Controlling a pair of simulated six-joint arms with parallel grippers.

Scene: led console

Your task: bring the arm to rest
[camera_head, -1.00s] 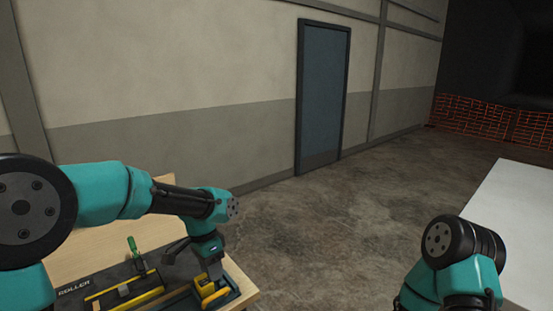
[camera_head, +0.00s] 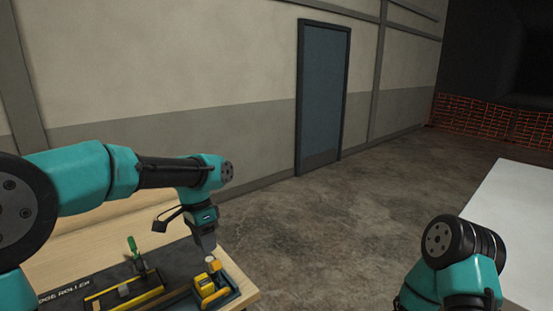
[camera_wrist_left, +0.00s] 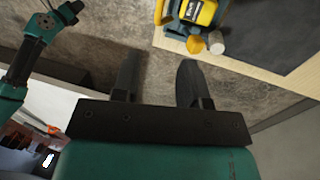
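My left gripper (camera_head: 208,252) is above the right end of the workbench (camera_head: 85,240), pointing down. In the left wrist view its two fingers (camera_wrist_left: 158,80) are apart with nothing between them.
A dark mat (camera_head: 105,277) with the letters "DGE ROLLER" carries a green-handled tool (camera_head: 133,246) and yellow-edged bars. A white surface (camera_head: 520,220) stands at the right. Bare floor lies between, with a blue door (camera_head: 322,100) and an orange barrier (camera_head: 490,120) behind.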

